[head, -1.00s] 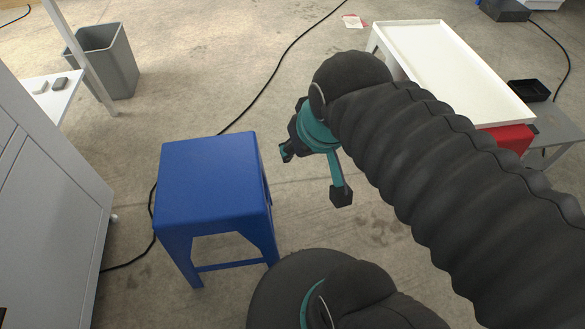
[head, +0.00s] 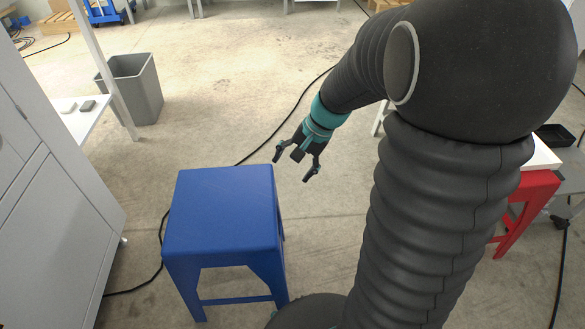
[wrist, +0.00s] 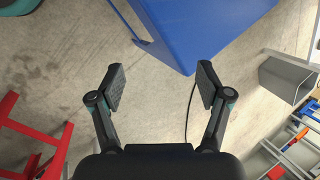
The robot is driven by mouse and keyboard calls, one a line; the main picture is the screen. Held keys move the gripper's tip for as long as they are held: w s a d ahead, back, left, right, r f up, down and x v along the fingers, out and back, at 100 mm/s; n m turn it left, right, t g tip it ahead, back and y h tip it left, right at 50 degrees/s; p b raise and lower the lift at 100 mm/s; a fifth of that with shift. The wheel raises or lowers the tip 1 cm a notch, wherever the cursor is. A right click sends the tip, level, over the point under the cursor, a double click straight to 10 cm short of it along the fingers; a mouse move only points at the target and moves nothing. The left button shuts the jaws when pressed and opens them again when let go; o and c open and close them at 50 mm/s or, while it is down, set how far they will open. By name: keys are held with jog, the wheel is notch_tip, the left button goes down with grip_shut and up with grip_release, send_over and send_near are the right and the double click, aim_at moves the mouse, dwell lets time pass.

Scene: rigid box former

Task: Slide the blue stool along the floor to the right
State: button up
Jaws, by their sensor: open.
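The blue stool (head: 222,215) stands upright on the floor, left of centre in the head view. In the wrist view the stool (wrist: 205,28) fills the top middle, its seat edge and part of a leg showing beyond the fingertips. My gripper (head: 294,165) is open and empty. It hangs just past the stool's far right corner in the head view, apart from it. In the wrist view a gap of floor shows between my gripper's fingers (wrist: 160,88) and the stool.
A grey cabinet (head: 50,190) stands close left of the stool. A grey bin (head: 137,88) is behind it. A black cable (head: 270,134) runs along the floor behind the stool. A red stool (head: 520,205) stands at the right. Open floor lies behind the stool.

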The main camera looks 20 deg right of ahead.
jog(key=w+d+f+m+y, duration=0.1)
jog(key=w+d+f+m, duration=0.2)
jog(key=f, duration=0.8)
jog(key=w+d+f+m+y+b, duration=0.1)
jog(key=w+d+f+m, duration=0.1)
jog(key=f, duration=0.9)
jog(key=w+d+f+m+t+y+b, duration=0.1)
jog(key=w+d+f+m+y, duration=0.1)
jog(key=f+m, duration=0.4)
notch_tip(320, 180, down, 5)
jog(key=shift+w+d+f+m, duration=0.1)
jog(key=shift+w+d+m, duration=0.2)
jog(key=shift+w+d, duration=0.7)
jog(key=shift+w+a, duration=0.2)
jog(key=shift+a, duration=0.1)
jog(key=b+x, duration=0.1)
jog(key=x, duration=1.2)
jog(key=shift+a+f, duration=0.2)
jog(key=shift+w, duration=0.1)
grip_shut()
